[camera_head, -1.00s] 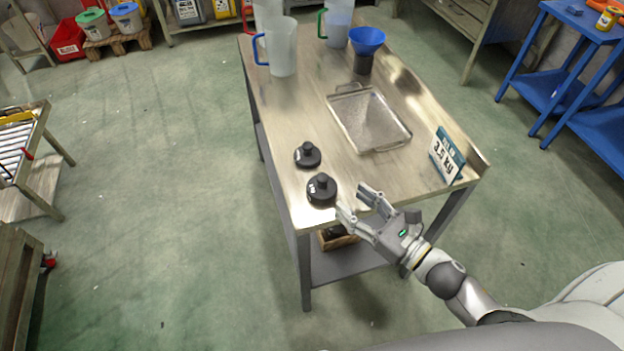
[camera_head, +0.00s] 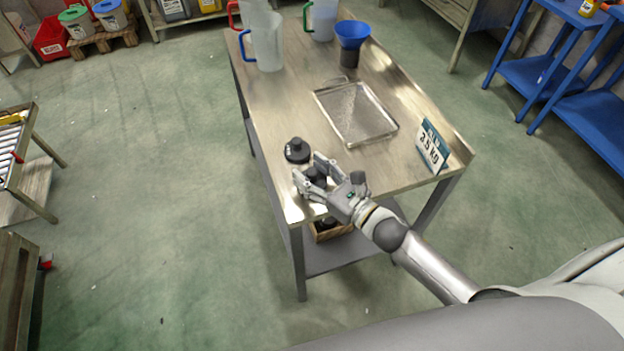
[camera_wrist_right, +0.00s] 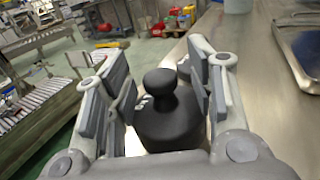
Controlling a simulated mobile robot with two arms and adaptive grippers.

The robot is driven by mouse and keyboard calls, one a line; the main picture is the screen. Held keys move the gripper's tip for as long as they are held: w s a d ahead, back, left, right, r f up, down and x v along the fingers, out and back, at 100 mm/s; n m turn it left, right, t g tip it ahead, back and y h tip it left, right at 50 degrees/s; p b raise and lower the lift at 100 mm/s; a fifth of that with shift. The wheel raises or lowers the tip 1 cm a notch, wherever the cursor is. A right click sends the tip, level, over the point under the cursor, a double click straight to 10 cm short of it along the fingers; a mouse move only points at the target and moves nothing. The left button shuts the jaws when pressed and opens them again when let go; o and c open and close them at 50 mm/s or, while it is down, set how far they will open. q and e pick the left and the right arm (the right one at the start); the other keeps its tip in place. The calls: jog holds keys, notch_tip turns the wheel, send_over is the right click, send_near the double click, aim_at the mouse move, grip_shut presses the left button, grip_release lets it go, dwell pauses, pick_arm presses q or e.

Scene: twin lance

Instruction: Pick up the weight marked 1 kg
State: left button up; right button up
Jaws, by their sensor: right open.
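My left gripper is not in view.
A metal tray (camera_head: 319,101) lies mid-table. A sign reading 3.5 kg (camera_head: 432,146) stands at the right edge. Clear jugs (camera_head: 268,45) and a blue funnel (camera_head: 352,35) are at the far end. A wooden box (camera_head: 331,231) is on the lower shelf.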

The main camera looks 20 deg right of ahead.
grip_shut()
dwell(0.4)
jog(key=shift+w+r, duration=0.1)
jog(key=shift+r, duration=0.05)
